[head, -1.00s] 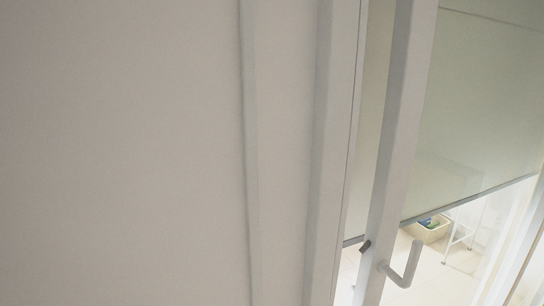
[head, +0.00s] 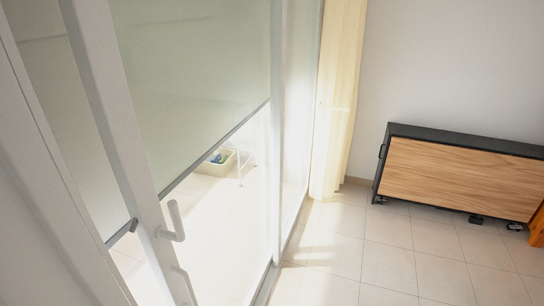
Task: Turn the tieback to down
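A pale yellow curtain (head: 338,85) hangs gathered at the far end of the glass door, close to the room corner. A faint light line crosses it at about mid-height. I cannot tell whether this is the tieback or which way it is turned. Neither of my grippers shows in the head view.
A white-framed glass door (head: 115,95) with a pull handle (head: 173,222) and a half-lowered blind (head: 195,80) fills the left. A wood-fronted black cabinet (head: 460,180) on casters stands by the back wall. The tiled floor (head: 385,255) before it is clear.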

